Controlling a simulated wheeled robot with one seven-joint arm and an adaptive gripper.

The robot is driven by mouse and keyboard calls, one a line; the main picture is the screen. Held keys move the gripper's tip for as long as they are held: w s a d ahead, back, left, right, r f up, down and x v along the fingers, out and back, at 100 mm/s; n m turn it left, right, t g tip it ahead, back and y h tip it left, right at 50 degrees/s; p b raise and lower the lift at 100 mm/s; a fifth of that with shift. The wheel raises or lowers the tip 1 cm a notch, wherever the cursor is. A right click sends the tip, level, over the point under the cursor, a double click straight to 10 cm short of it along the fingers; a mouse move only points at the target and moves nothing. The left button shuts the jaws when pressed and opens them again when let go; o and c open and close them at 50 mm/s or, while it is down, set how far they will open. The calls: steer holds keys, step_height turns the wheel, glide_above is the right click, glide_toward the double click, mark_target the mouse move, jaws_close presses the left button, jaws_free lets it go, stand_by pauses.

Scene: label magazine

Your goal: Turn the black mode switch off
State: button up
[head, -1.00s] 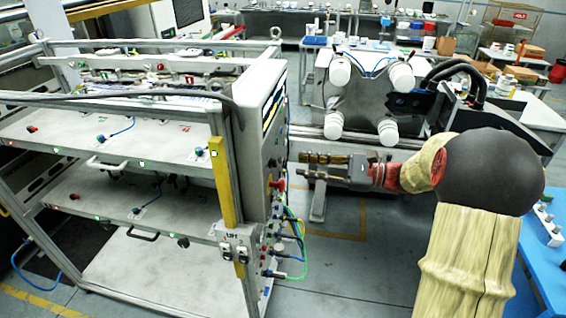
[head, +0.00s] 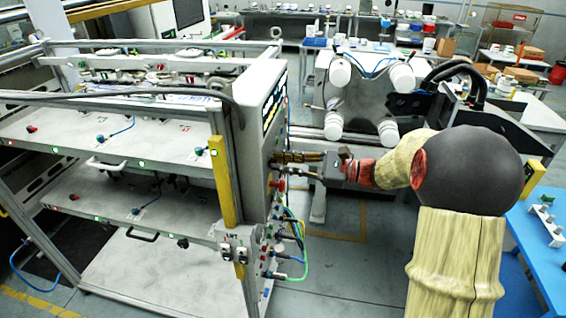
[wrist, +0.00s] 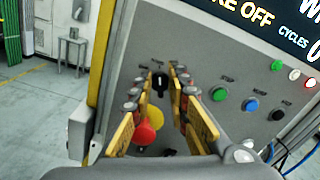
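The black mode switch (wrist: 160,81) is a small dark knob on the grey control panel (wrist: 210,62). In the wrist view it shows beyond and between my fingertips. My gripper (wrist: 157,84) is open, with one finger on each side of the knob in the picture; I cannot tell whether they touch it. In the head view my gripper (head: 276,163) is at the panel's right-hand face, and the switch cannot be made out there.
A red mushroom button (wrist: 145,133) with a yellow surround (wrist: 155,115) sits below the switch. Green (wrist: 219,93), blue (wrist: 250,104) and black buttons are to the right. Cables (head: 297,235) hang below the panel. A yellow post (head: 222,185) stands at the rack's corner.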

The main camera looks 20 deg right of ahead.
jaws_close()
steer(key=shift+n+b, duration=0.3)
steer(key=n+b, duration=0.4)
steer(key=shift+s+a+f, duration=0.1)
steer(key=shift+s+f, duration=0.05)
steer(key=shift+f, duration=0.2)
steer(key=n+b, duration=0.4)
steer(key=shift+s, duration=0.1)
steer(key=shift+n+b, duration=0.3)
stand_by(0.3)
steer(key=shift+o, duration=1.4)
jaws_free()
